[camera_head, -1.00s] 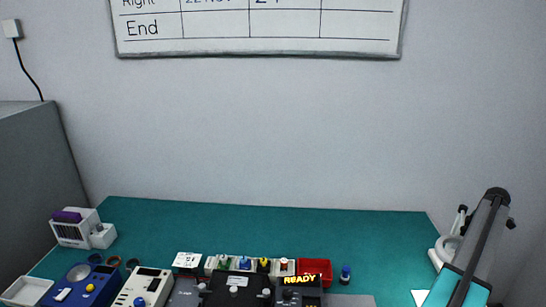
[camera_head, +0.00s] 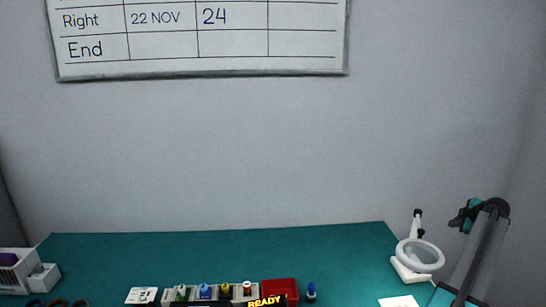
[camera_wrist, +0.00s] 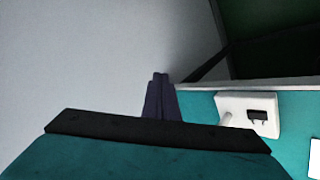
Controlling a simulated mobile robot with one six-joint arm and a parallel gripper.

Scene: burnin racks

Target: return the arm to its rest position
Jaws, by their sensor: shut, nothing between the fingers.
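My arm stands upright at the right side of the head view, folded at its top. My gripper (camera_head: 458,222) shows there as a small dark shape left of the arm's top, in front of the wall. In the wrist view my gripper (camera_wrist: 160,78) has its dark fingers together, with nothing between them. The fingers point across the grey wall, clear of the table. Much of the lower wrist view is filled by my own teal and black wrist.
A white magnifier (camera_head: 418,255) stands on the green table (camera_head: 220,250) left of my arm. A red bin (camera_head: 281,288), small bottles and a READY display (camera_head: 267,301) line the front. A whiteboard (camera_head: 200,45) hangs above. The table's back middle is clear.

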